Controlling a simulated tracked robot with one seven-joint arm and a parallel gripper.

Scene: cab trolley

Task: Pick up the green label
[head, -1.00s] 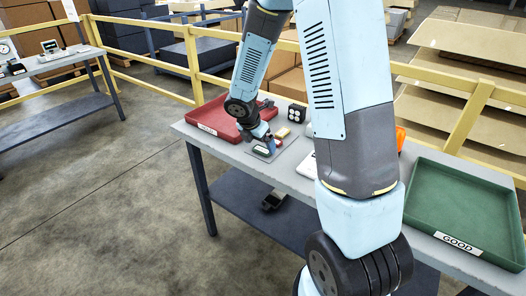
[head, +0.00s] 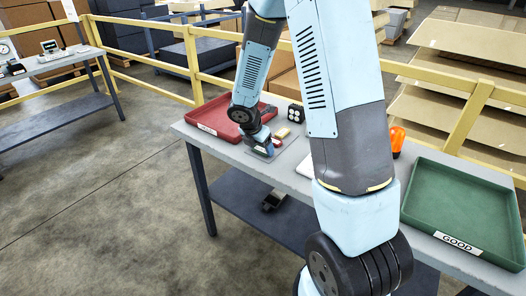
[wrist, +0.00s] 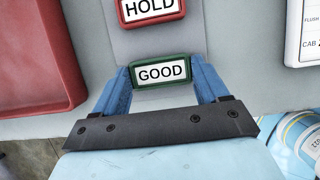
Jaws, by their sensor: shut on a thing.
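The green label (wrist: 161,72) has a green frame and a white face reading GOOD. In the wrist view it sits between the blue fingers of my gripper (wrist: 163,78), which are shut on its two sides. It is over or on a grey plate (wrist: 155,42) on the table; I cannot tell if it is clear of the plate. In the head view my gripper (head: 260,147) is low over the table, and the green label cannot be made out there. A red label (wrist: 150,10) reading HOLD lies just beyond the green one.
A red tray (head: 206,128) is left of my gripper and also shows in the wrist view (wrist: 38,60). A green tray (head: 452,243) marked GOOD is at the table's right end. An orange lamp (head: 397,138) stands behind my arm. A white card (wrist: 308,35) lies right.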

